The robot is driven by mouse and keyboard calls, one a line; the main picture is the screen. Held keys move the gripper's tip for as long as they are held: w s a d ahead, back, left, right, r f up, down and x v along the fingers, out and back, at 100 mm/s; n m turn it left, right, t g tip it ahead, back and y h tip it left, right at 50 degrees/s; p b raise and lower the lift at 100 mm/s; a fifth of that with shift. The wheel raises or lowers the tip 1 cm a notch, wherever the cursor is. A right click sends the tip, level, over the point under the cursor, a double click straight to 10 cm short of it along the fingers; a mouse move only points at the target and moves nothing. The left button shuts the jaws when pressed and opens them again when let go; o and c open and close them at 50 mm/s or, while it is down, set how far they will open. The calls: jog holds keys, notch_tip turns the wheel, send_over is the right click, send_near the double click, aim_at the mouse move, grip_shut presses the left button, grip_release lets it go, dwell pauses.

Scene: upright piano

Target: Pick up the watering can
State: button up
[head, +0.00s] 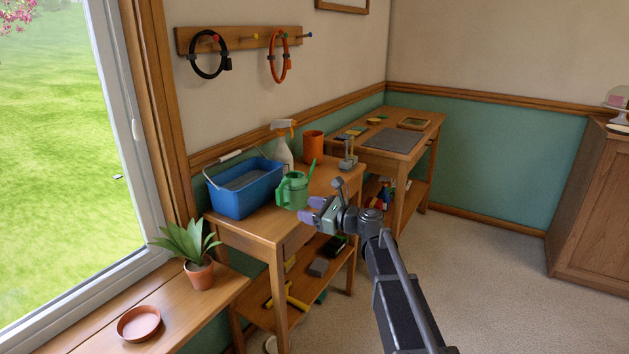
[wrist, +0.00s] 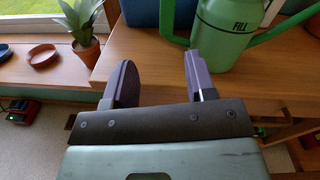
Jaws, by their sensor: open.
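The green watering can (head: 292,191) stands upright on the near wooden table, just right of the blue bucket. In the wrist view the can (wrist: 228,35) is at the top right, with "FILL" on its body and green arms reaching to both sides. My gripper (head: 312,210) is just in front of the can in the head view. In the wrist view my gripper (wrist: 160,82) is open, with its two purple fingers spread and nothing between them. The right finger overlaps the can's lower left in the picture; I cannot tell if they touch.
A blue bucket (head: 243,188), a spray bottle (head: 282,150) and an orange pot (head: 313,146) crowd the table (head: 262,227). A potted plant (head: 198,262) and a terracotta saucer (head: 139,322) sit on the windowsill. A lower shelf holds small items.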

aim_at(282, 196)
jog(key=w+a+m, duration=0.1)
jog(key=w+a, duration=0.1)
jog(key=a, duration=0.1)
jog(key=w+a+m, duration=0.1)
jog(key=w+a, duration=0.1)
jog(key=a, duration=0.1)
jog(key=w+a+r, duration=0.1)
jog(key=w+a, duration=0.1)
jog(key=a, duration=0.1)
jog(key=shift+w+m+t, duration=0.15)
jog(key=shift+m+t, duration=0.25)
grip_shut()
